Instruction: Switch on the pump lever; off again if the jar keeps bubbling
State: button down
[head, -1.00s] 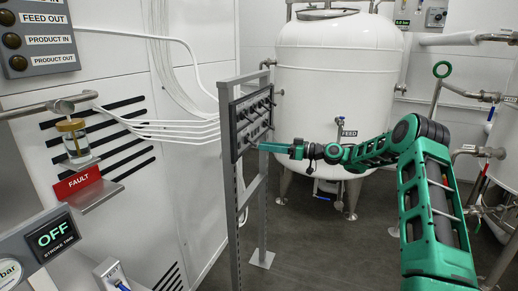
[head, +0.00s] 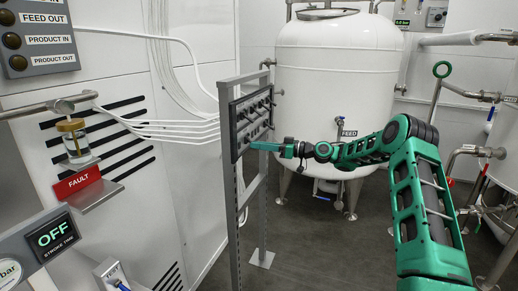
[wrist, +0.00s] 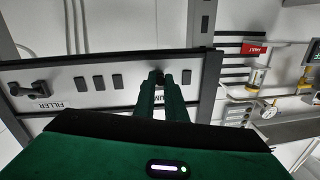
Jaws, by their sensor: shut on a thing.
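The lever panel (head: 251,119) stands on a grey frame, with a row of dark levers. My gripper (head: 255,145) is at its lower edge. In the wrist view my gripper (wrist: 165,90) is shut on a dark lever (wrist: 157,77). The label beside this lever is mostly hidden behind the fingers; only letters like "UM" show. A lever at the far left of the panel (wrist: 95,70) is marked FILLER. The gold-capped glass jar (head: 76,143) holds clear liquid at left; bubbles are too small to tell.
A red FAULT sign (head: 78,182) is below the jar. A white tank (head: 335,90) marked FEED stands behind the panel. White hoses (head: 160,128) run to the frame. Grey floor (head: 315,255) is clear in front.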

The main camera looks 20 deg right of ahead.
jog(key=shift+d+r, duration=0.1)
jog(key=shift+w+a+r+m+g+h, duration=0.15)
jog(key=shift+r+g+h, duration=0.75)
jog(key=shift+h, duration=0.65)
jog(key=shift+w+a+r+m+g+h, duration=0.1)
jog(key=shift+r+g+h, duration=0.6)
jog(key=shift+g+h, duration=0.6)
jog(key=shift+w+a+r+m+g+h, duration=0.15)
jog(key=shift+r+g+h, duration=0.65)
jog(key=shift+h, duration=0.95)
jog(key=c, duration=1.8)
grip_release()
jog(key=shift+f, duration=0.1)
